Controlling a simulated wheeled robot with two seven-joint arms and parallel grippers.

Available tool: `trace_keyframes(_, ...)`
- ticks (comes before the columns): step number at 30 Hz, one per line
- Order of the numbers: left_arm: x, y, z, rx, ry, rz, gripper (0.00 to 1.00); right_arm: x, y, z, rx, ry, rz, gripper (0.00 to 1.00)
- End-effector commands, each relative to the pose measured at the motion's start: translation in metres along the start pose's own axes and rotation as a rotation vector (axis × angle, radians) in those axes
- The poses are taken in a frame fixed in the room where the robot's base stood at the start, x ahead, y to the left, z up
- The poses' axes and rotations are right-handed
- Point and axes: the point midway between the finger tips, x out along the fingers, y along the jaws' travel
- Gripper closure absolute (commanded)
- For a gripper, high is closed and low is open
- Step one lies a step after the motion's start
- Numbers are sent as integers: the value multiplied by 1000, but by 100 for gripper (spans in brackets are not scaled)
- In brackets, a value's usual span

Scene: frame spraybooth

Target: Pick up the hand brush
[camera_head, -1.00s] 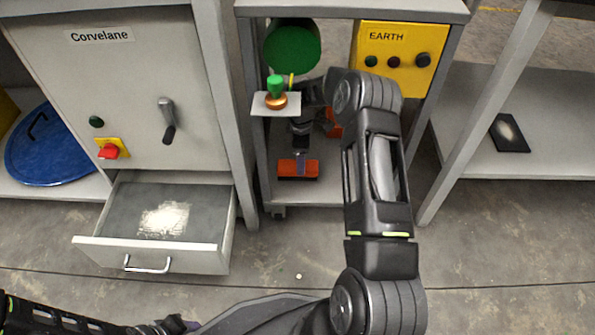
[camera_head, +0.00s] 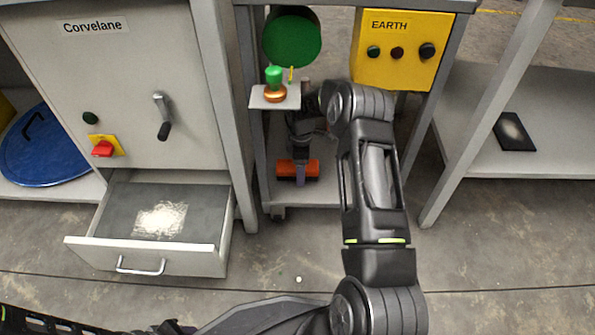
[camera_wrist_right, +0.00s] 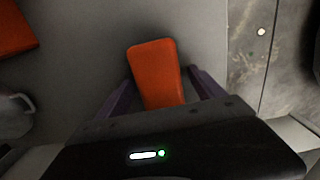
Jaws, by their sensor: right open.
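An orange bar with rounded corners (camera_head: 284,168), apparently the hand brush, lies on the low shelf under the small table in the head view. No bristles show. My right gripper (camera_head: 300,174) reaches down over it, with a purple finger in front of the bar. In the right wrist view the orange bar (camera_wrist_right: 156,70) extends from between the two spread purple fingers of my right gripper (camera_wrist_right: 160,88). Gaps show beside it, and its near end is hidden by the gripper body. My left gripper (camera_head: 172,328) is at the bottom edge, mostly cut off.
A plate (camera_head: 262,97) with a green-and-brown knob-like object (camera_head: 274,78) juts out above the shelf. Grey posts stand on both sides. A yellow EARTH box (camera_head: 390,65) is at upper right. An open drawer (camera_head: 85,245) stands left. Another orange object (camera_wrist_right: 14,30) lies on the shelf.

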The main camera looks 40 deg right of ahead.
Motion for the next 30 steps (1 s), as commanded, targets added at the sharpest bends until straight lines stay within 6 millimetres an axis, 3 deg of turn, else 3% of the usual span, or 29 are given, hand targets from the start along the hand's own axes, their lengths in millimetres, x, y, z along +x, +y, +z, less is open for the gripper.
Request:
trace_keyframes(12, 0, 0, 0, -1, 0, 0, 66, 0, 0, 0, 0, 0, 0, 22)
trace_keyframes(30, 0, 0, 0, -1, 0, 0, 66, 0, 0, 0, 0, 0, 0, 71)
